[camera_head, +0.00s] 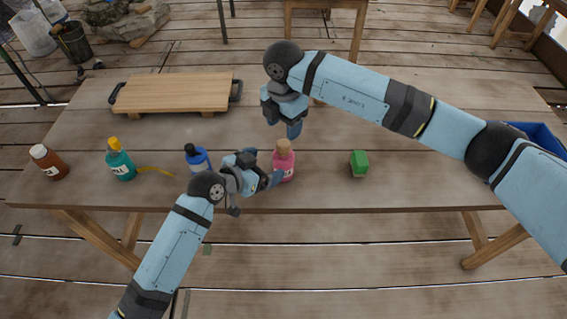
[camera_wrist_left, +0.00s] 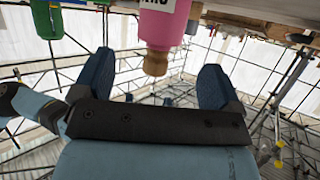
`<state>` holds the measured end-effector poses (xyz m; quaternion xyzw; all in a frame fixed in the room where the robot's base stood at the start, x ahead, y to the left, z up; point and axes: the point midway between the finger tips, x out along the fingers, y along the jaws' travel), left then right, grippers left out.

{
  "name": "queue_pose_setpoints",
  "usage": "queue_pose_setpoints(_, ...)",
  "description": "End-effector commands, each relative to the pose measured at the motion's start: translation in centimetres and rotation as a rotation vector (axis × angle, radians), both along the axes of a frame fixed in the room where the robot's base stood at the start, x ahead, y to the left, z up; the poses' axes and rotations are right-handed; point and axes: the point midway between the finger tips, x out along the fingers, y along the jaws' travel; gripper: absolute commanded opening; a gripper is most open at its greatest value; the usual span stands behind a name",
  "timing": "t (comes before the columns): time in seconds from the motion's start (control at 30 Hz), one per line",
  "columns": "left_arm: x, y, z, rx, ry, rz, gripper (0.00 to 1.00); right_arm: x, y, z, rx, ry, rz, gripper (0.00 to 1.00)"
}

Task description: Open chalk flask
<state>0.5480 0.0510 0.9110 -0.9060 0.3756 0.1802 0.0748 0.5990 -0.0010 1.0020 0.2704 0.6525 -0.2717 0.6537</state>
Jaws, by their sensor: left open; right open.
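A pink flask (camera_head: 284,165) with a tan stopper (camera_head: 283,146) and a white label stands upright near the table's front edge. It is the likely chalk flask, but I cannot read the label. My left gripper (camera_head: 266,172) is open at its left side. In the left wrist view the flask (camera_wrist_left: 160,25) and its brown stopper (camera_wrist_left: 155,62) appear upside down between the spread fingers (camera_wrist_left: 156,72), with gaps on both sides. My right gripper (camera_head: 282,118) is open and empty, above and behind the flask.
A blue bottle (camera_head: 196,158), a teal bottle (camera_head: 121,166) with a yellow cap and a brown bottle (camera_head: 48,164) stand to the left. A wooden board (camera_head: 172,93) lies behind. A blue bin (camera_head: 540,134) is at far right.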

Motion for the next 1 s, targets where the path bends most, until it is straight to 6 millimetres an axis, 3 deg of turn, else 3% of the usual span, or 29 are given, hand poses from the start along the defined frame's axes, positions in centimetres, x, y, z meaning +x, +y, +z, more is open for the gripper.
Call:
queue_pose_setpoints(0.4,4.5,-4.5,-2.6,-0.001,0.0,0.001,0.91,0.0,0.0,0.0,0.002,0.001,0.001,0.57)
queue_pose_setpoints(0.83,5.1,-5.1,-3.0,0.0,0.0,0.001,0.91,0.0,0.0,0.0,0.003,0.001,0.001,0.57)
queue_pose_setpoints(1.0,5.1,-5.1,-3.0,0.0,0.0,0.001,0.54,0.0,0.0,0.0,0.003,0.001,0.001,0.57)
